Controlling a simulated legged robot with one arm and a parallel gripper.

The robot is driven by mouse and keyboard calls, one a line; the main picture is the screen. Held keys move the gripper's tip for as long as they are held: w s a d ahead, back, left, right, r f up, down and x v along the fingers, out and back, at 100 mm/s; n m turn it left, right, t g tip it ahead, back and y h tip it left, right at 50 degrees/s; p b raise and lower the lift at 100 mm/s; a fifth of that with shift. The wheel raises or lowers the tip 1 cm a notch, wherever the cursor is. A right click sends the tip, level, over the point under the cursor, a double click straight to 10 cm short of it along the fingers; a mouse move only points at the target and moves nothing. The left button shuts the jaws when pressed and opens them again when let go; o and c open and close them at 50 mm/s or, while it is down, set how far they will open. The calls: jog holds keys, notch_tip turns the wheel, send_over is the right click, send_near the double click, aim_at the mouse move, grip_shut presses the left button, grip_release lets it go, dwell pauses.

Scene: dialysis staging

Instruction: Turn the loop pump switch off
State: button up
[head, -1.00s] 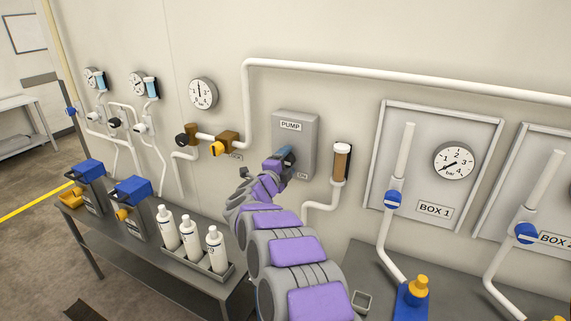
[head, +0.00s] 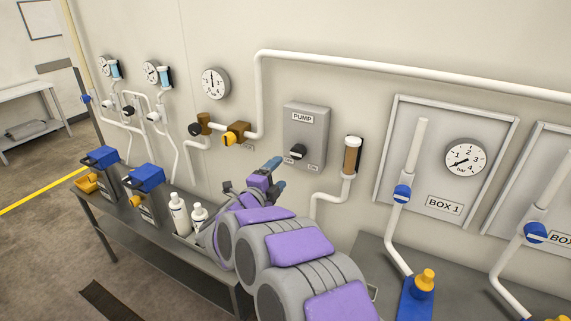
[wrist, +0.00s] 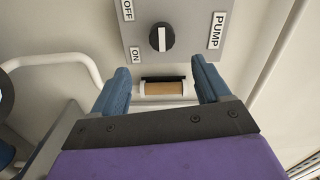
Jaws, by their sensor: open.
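The grey pump box (head: 305,128) is on the wall in the head view, with a PUMP label at its top. Its black round switch knob (head: 298,151) carries a white bar. The OFF label (wrist: 127,9) and ON label (wrist: 137,55) are on the box's lower part, either side of the knob. Which end of the bar points is unclear. My gripper (head: 275,171) is open and empty, below and left of the knob, not touching it.
A brown-filled filter (head: 352,156) hangs right of the pump box, with white pipes around. A yellow-handled valve (head: 236,134) is to the left. Below are a grey bench (head: 118,224) with bottles and blue-topped containers. The BOX 1 panel (head: 445,120) is at right.

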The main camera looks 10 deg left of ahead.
jog(key=v, duration=0.4)
jog(key=shift+f, duration=0.1)
notch_tip(320, 180, up, 5)
jog(key=a+n+g+y, duration=0.2)
jog(key=n+y, duration=0.5)
jog(key=y, duration=0.2)
jog(key=s+d+n+g+y, duration=0.2)
jog(key=s+n+g+y, duration=0.1)
jog(key=s+n, duration=0.35)
jog(key=s+d+f+n+g+h, duration=0.2)
jog(key=s+d+f+g, duration=0.1)
jog(key=s+d, duration=0.6)
jog(key=s+d+f+n+g+h, duration=0.2)
jog(key=s+d+g, duration=0.4)
jog(key=s, duration=1.2)
jog(key=s+d+f+n+g+h, duration=0.1)
jog(key=s+d+f+n+g, duration=0.2)
jog(key=s+d, duration=1)
jog(key=shift+s+d+f+g+h, duration=0.25)
jog(key=shift+f+g+h, duration=0.15)
jog(key=shift+f+g, duration=0.45)
